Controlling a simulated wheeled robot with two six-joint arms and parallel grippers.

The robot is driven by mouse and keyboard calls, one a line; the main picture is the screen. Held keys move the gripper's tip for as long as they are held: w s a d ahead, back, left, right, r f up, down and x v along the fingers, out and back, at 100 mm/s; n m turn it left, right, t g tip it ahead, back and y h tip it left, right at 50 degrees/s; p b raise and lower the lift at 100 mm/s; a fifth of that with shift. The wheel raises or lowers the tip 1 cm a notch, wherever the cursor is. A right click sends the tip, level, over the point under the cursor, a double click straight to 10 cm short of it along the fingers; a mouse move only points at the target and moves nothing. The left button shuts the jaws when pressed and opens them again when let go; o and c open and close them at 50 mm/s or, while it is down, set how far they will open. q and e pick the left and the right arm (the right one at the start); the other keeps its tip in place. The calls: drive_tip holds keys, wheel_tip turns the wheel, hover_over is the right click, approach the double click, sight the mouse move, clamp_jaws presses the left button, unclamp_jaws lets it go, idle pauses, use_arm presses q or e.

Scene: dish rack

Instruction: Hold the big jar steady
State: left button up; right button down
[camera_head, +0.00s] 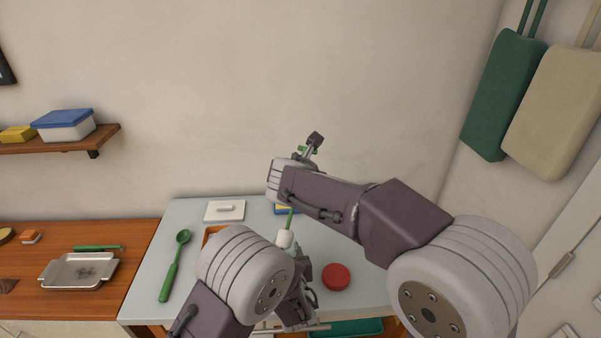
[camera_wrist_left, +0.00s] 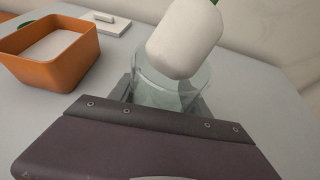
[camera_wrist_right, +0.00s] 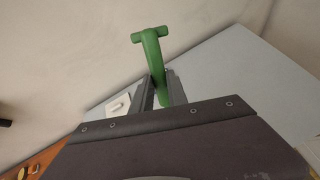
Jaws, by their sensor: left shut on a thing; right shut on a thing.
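The big jar (camera_wrist_left: 160,92) is clear glass and stands between the fingers of my left gripper (camera_wrist_left: 164,100), which is shut on it. In the head view my left wrist and gripper (camera_head: 300,285) hide most of the jar. A brush with a thick white head (camera_wrist_left: 185,38) is tilted at the jar's mouth; its lower end overlaps the rim, and I cannot tell how deep it reaches. The white head also shows in the head view (camera_head: 285,239). My right gripper (camera_wrist_right: 160,92) is shut on the brush's green T-shaped handle (camera_wrist_right: 152,50), high above the table.
An orange tub (camera_wrist_left: 75,62) stands left of the jar. A red round lid (camera_head: 336,277) lies to the right. A green spoon (camera_head: 173,268) and a white lidded dish (camera_head: 225,211) lie on the grey table (camera_head: 150,265). A metal tray (camera_head: 80,270) sits on the wooden counter.

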drive_tip(key=shift+f, duration=0.9)
idle(0.3)
